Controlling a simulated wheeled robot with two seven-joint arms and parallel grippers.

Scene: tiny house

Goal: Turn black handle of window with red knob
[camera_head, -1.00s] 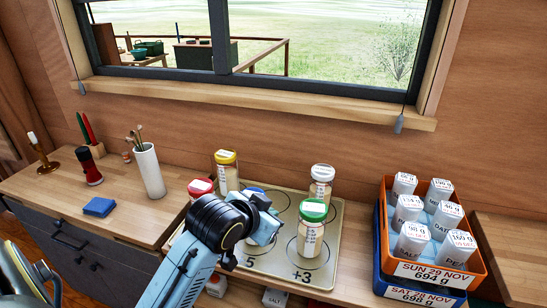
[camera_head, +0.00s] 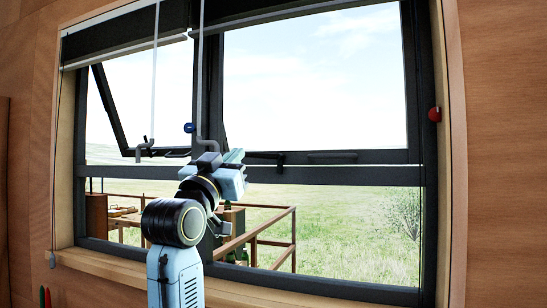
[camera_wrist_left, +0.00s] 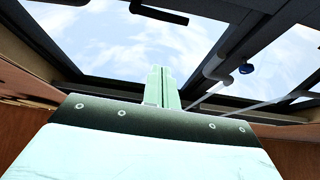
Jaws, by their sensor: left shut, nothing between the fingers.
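The window with the red knob (camera_head: 434,114) is the right upper pane (camera_head: 315,80), with a dark frame. A black handle (camera_head: 268,157) sits on its lower rail, beside a dark bar (camera_head: 333,157). My left gripper (camera_head: 236,158) is shut and empty, just left of that handle in the head view and apparently apart from it. In the left wrist view its closed fingers (camera_wrist_left: 162,85) point up towards the glass. A black bar-like piece (camera_wrist_left: 160,13) lies beyond them; I cannot tell which handle it is. My right gripper is not in view.
The left upper pane (camera_head: 140,100) is tilted open, with a blue knob (camera_head: 189,127) at its right side. The wooden sill (camera_head: 260,293) runs below. Bare wooden wall (camera_head: 507,150) is at right.

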